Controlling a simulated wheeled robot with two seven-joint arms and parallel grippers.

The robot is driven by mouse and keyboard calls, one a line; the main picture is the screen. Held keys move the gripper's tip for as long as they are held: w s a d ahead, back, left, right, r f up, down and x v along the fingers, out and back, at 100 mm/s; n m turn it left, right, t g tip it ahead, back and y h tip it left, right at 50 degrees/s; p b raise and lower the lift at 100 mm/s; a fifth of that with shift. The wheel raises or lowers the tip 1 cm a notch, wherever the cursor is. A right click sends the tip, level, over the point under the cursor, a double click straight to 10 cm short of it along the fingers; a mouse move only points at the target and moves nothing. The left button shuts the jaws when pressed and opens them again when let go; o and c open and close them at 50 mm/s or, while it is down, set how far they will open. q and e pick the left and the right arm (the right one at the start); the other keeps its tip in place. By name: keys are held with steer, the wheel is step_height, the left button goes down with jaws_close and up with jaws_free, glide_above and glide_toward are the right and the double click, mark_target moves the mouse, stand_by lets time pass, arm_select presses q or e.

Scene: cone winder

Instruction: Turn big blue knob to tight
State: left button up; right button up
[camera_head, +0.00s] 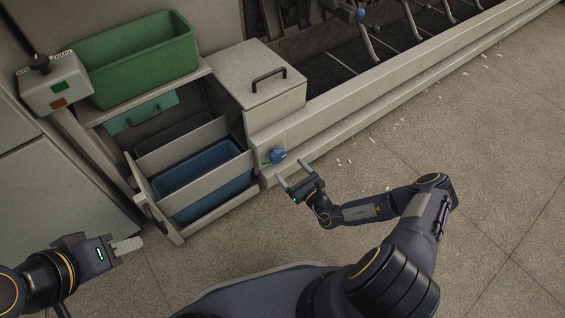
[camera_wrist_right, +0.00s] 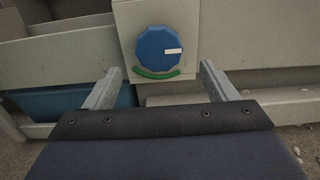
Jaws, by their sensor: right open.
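The big blue knob (camera_head: 278,155) is on the front of the machine's pale end housing, low down. In the right wrist view the knob (camera_wrist_right: 164,53) is a faceted blue disc with a white mark pointing right and a green arc below it. My right gripper (camera_head: 291,173) is close in front of the knob. Its fingers (camera_wrist_right: 155,85) are open and apart, below and to either side of the knob in the wrist view, with nothing between them. My left gripper (camera_head: 128,247) is at the lower left, away from the knob; its jaw opening is not clear.
A green bin (camera_head: 135,62) stands on the frame at upper left. Below it a tilted drawer holds a blue bin (camera_head: 205,185), left of the knob. A grey control box (camera_head: 55,84) is at far left. A lidded box (camera_head: 256,75) sits above the knob. The floor (camera_head: 480,160) at right is open.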

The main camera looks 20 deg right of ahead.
mark_target(280, 159)
steer(key=b+x, duration=0.2)
steer(key=x, duration=0.3)
steer(key=shift+w+a+f, duration=0.1)
steer(key=shift+w+a, duration=0.2)
steer(key=shift+w, duration=0.3)
steer(key=c, duration=1)
